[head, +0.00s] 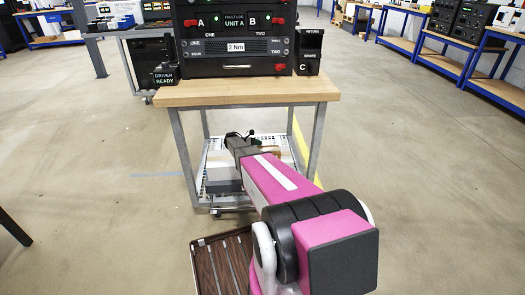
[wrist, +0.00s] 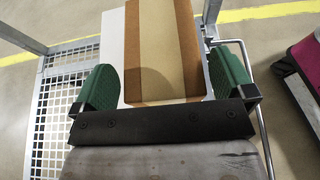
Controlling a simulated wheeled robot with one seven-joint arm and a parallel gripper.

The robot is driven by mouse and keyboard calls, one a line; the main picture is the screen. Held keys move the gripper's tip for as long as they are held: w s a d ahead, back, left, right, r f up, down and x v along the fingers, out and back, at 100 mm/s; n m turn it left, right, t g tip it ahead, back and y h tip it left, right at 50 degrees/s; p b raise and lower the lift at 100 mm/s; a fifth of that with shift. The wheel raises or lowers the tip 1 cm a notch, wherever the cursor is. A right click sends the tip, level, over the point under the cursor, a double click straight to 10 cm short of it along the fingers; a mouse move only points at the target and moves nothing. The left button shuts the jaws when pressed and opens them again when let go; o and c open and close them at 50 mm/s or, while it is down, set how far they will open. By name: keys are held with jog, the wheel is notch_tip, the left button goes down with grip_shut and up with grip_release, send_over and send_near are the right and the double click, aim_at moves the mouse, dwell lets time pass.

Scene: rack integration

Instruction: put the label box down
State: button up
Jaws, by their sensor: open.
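My gripper (wrist: 163,66) is open, with its two green fingers spread wide in the wrist view. A tan box with brown bands (wrist: 160,50), likely the label box, lies between and beyond the fingers, with a white surface (wrist: 112,40) along its left side. I cannot tell whether the left finger touches it; the right finger seems just apart from it. In the head view my gripper (head: 240,137) is low under the workbench, over a wire-mesh cart. A small tan part (head: 271,150) shows behind my arm there; the rest is hidden.
The wire-mesh shelf (wrist: 60,100) is bare at left in the wrist view. A white and grey bin (head: 223,180) sits under the wooden workbench (head: 250,92), between its legs. A brown slatted panel (head: 222,265) is near my base.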

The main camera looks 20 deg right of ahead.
jog(key=v, duration=0.9)
jog(key=s+a+r+m+t+y, duration=0.1)
jog(key=s+a+r+m+y, duration=0.2)
jog(key=s, duration=0.9)
jog(key=s+a+r+m+t+y, duration=0.1)
jog(key=s+a+r+m+y, duration=0.3)
jog(key=s, duration=0.8)
jog(key=s+a+r+m+t+y, duration=0.1)
jog(key=s+a+r+m+y, duration=0.2)
jog(key=s, duration=0.9)
jog(key=a+m+y, duration=0.3)
jog(key=a+m, duration=0.1)
jog(key=shift+s+r+m+t, duration=0.2)
jog(key=shift+s+m+t, duration=0.15)
jog(key=shift+m+t, duration=0.05)
